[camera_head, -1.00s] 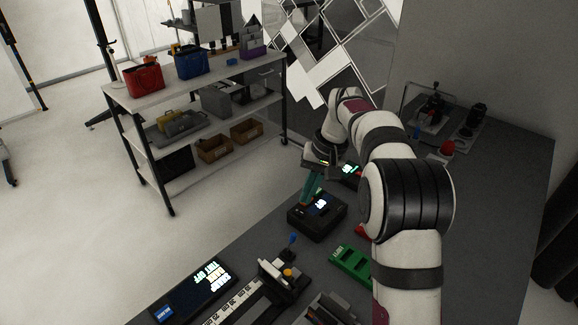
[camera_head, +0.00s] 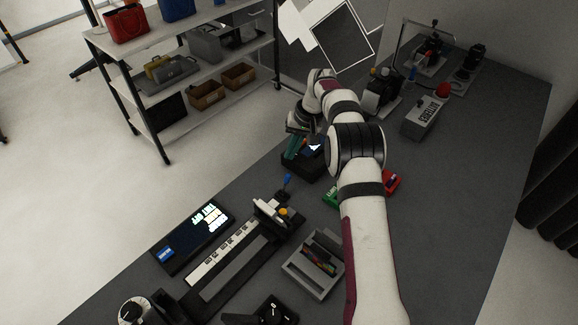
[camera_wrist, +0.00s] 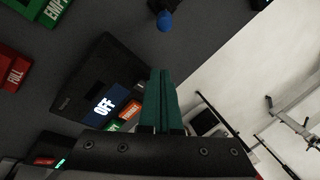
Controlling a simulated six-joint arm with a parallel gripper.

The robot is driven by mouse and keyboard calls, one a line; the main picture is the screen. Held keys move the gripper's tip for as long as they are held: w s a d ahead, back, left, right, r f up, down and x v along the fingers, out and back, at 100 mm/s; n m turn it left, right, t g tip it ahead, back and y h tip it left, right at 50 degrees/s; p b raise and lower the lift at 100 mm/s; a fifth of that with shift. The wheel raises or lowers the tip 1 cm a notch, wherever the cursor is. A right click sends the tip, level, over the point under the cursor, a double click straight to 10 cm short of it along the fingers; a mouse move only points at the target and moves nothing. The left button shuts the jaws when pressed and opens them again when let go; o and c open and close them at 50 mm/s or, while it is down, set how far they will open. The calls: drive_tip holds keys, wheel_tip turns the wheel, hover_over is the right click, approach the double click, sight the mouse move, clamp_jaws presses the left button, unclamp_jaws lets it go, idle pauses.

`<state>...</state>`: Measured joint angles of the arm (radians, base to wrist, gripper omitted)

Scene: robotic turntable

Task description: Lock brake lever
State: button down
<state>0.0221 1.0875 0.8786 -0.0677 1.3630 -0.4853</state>
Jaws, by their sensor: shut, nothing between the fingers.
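My gripper (camera_head: 294,147) is over the near-left side of a black box (camera_head: 297,167), its teal fingers shut and empty. In the wrist view the closed fingers (camera_wrist: 162,75) overlap the right edge of the black box (camera_wrist: 80,84), which has a lit screen reading OFF (camera_wrist: 105,106). I cannot tell whether they touch it. An upright lever with a blue knob (camera_head: 287,179) stands at the far end of a long rail device (camera_head: 232,268), apart from the gripper. The knob also shows in the wrist view (camera_wrist: 165,21). No part is labelled as a brake.
A dark display panel (camera_head: 193,236) lies left of the rail. A grey tray (camera_head: 313,265) holds small coloured items. Green (camera_head: 331,197) and red (camera_head: 391,181) blocks sit by my arm. A grey labelled box (camera_head: 424,118) stands farther back. The right side of the table is mostly clear.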

sight(285, 185)
drive_tip(key=x, duration=0.4)
drive_tip(key=shift+s+d+r, duration=0.1)
drive_tip(key=shift+s+r, duration=0.15)
drive_tip(key=shift+s, duration=0.4)
drive_tip(key=shift+s+r, duration=0.2)
drive_tip(key=shift+s, duration=0.5)
drive_tip(key=shift+s+d+r, duration=0.1)
drive_tip(key=shift+s+r, duration=0.15)
drive_tip(key=shift+s, duration=0.4)
drive_tip(key=shift+a+r, duration=0.1)
drive_tip(key=shift+s+a+r+t+h, duration=0.1)
drive_tip(key=shift+t+h, duration=0.2)
drive_tip(key=shift+s+a+r+t+h, duration=0.1)
drive_tip(key=shift+s+a+t+h, duration=0.1)
drive_tip(key=shift+t+h, duration=0.1)
drive_tip(key=shift+s+a+r+t+h, duration=0.2)
drive_tip(key=shift+s+a+t+h, duration=0.15)
drive_tip(key=shift+t+h, duration=0.15)
drive_tip(key=shift+s+a+r, duration=0.1)
drive_tip(key=shift+s+a, duration=0.95)
drive_tip(key=shift+s, duration=0.05)
drive_tip(key=shift+r, duration=0.15)
